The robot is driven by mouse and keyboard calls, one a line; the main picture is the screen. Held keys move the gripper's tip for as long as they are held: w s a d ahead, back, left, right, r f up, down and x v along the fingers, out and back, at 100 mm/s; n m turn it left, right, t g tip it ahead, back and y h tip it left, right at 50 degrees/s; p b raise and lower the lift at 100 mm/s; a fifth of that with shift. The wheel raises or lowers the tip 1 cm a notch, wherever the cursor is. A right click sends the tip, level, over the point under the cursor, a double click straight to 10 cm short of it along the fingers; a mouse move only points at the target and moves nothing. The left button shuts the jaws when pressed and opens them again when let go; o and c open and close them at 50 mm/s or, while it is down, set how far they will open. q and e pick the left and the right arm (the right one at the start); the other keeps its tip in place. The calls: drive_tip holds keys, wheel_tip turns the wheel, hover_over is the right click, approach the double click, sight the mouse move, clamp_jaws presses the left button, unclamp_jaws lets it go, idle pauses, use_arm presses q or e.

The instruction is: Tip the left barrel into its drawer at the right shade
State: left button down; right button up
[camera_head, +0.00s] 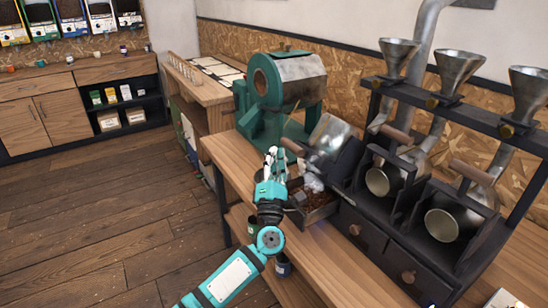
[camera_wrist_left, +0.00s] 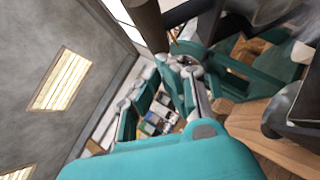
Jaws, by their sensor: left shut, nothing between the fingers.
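The left barrel (camera_head: 331,134) is a silvery cylinder, tilted at the left end of the dark roaster bank, with a wooden handle (camera_head: 293,147) on its left side. Below it, its drawer (camera_head: 322,213) is pulled out and holds brown beans. Something pale, perhaps smoke or part of the mechanism, shows above the drawer; I cannot tell which. My left gripper (camera_head: 274,160) is shut and empty, just left of the handle and apparently apart from it. Its fingers also show in the left wrist view (camera_wrist_left: 180,88). My right gripper is not in view.
The middle barrel (camera_head: 380,181) and right barrel (camera_head: 442,224) sit to the right, under metal funnels (camera_head: 457,68). Their drawers look closed. A larger teal roaster (camera_head: 290,82) stands behind on the wooden bench (camera_head: 335,270). The floor at left is clear.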

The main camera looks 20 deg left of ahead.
sight(327, 114)
use_arm(q)
drive_tip(key=w+d+r+m+h+p, duration=0.1)
drive_tip(key=r+p, duration=0.1)
drive_tip(key=p, duration=0.2)
drive_tip(key=w+d+r+m+g+h+p, duration=0.1)
drive_tip(key=r+m+p, duration=0.1)
drive_tip(key=p, duration=0.3)
drive_tip(key=w+d+r+m+g+h+p, duration=0.1)
drive_tip(key=r+p, duration=0.2)
drive_tip(key=p, duration=0.2)
drive_tip(key=shift+w+m, duration=0.4)
drive_tip(key=w+d+r, duration=0.1)
drive_tip(key=w+d, duration=0.1)
drive_tip(key=w+d+r, duration=0.1)
drive_tip(key=w+d, duration=0.1)
drive_tip(key=w, duration=0.1)
drive_tip(key=w+d+r+b, duration=0.1)
drive_tip(key=w+d, duration=0.1)
drive_tip(key=w, duration=0.1)
drive_tip(key=shift+d+r, duration=0.2)
drive_tip(key=shift+r, duration=0.1)
drive_tip(key=shift+w+d+r, duration=0.15)
drive_tip(key=shift+w+d, duration=0.25)
drive_tip(key=shift+w, duration=0.2)
drive_tip(key=shift+a, duration=0.1)
